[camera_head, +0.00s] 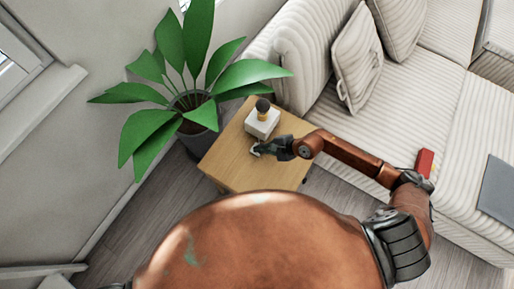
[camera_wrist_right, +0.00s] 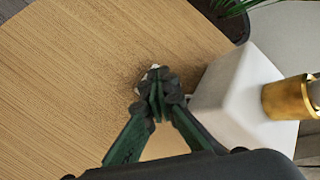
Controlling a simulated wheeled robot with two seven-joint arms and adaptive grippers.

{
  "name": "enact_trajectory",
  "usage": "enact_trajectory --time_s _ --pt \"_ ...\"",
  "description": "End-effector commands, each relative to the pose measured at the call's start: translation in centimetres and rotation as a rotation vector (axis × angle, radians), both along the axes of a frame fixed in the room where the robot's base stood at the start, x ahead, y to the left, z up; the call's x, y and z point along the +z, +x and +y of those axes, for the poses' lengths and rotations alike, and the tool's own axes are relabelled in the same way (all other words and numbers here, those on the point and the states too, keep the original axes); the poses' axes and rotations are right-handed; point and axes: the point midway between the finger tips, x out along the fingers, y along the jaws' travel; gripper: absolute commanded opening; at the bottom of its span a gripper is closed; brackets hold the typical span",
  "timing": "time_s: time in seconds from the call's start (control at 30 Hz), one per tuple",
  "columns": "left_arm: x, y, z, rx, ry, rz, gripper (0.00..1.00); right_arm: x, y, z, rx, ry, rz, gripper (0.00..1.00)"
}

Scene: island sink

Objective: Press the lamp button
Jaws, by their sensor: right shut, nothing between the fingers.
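The lamp (camera_head: 263,121) stands on a small wooden side table (camera_head: 236,172), with a white block base, a gold collar and a dark top. In the right wrist view the lamp's white base (camera_wrist_right: 236,95) is at the right, close beside my fingers. My right gripper (camera_head: 261,149) is shut and empty, low over the table on the near side of the lamp. In the wrist view the right fingertips (camera_wrist_right: 157,82) meet over a small white piece, perhaps the button, mostly hidden behind them. I cannot tell whether they touch it. My left gripper does not show.
A potted plant (camera_head: 196,70) stands left of the table, its leaves reaching near the lamp. A striped sofa (camera_head: 410,107) with cushions is at the right. A red object (camera_head: 424,162) and a grey one (camera_head: 497,188) lie on it. The table's left part is clear.

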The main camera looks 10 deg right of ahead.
Motion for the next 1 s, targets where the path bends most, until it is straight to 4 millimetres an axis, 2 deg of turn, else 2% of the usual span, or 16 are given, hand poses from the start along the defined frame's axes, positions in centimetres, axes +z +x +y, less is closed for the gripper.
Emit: enact_trajectory --time_s 0.1,0.47,1.0 --pt "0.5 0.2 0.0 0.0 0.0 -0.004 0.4 0.6 0.0 -0.1 0.0 -0.001 -0.001 0.0" --pt "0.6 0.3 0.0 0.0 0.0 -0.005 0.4 0.8 0.0 0.0 -0.001 0.0 -0.001 0.0" --pt "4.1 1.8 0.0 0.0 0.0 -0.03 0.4 5.9 0.1 0.0 0.001 0.001 -0.003 0.0"
